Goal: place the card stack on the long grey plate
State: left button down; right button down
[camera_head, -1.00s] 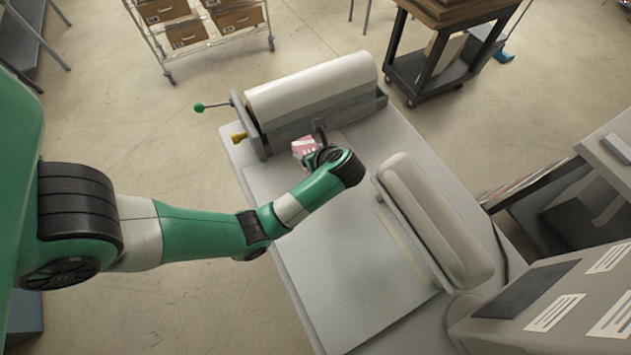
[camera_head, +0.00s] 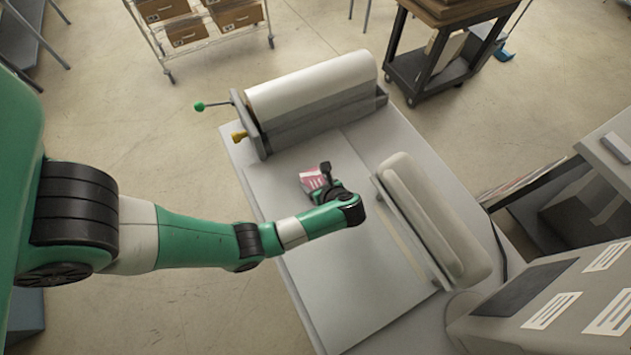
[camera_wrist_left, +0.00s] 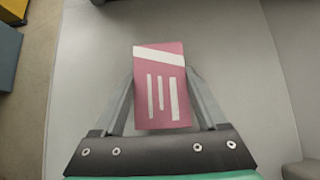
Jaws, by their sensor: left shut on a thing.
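The card stack (camera_head: 312,178) is a pink block with white stripes. In the left wrist view the card stack (camera_wrist_left: 161,88) sits between the two grey fingers of my left gripper, which is shut on it. My left gripper (camera_head: 322,183) is over the far part of the long grey plate (camera_head: 350,285), just in front of the roller machine. The plate also shows under the stack in the left wrist view (camera_wrist_left: 235,60). I cannot tell whether the stack touches the plate. The arm partly covers the plate. My right gripper is not in view.
A white roller (camera_head: 312,84) in a grey frame stands at the table's far end, with a green-knobbed lever (camera_head: 200,106) and a yellow knob (camera_head: 239,136). A long pale rounded bar (camera_head: 435,220) stands along the plate's right side. The near part of the plate is clear.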

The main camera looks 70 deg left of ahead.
pick_arm(q)
jog(key=shift+c, duration=1.9)
grip_release()
jog(key=shift+f, duration=0.15)
jog(key=o, duration=0.4)
jog(key=shift+r, duration=0.25)
jog(key=v, duration=0.6)
jog(key=shift+w+d, duration=0.15)
jog(key=p+v, duration=0.3)
jog(key=v, duration=0.2)
jog(key=shift+d+r+p, duration=0.25)
jog(key=shift+r+p, duration=0.05)
jog(key=shift+p, duration=0.1)
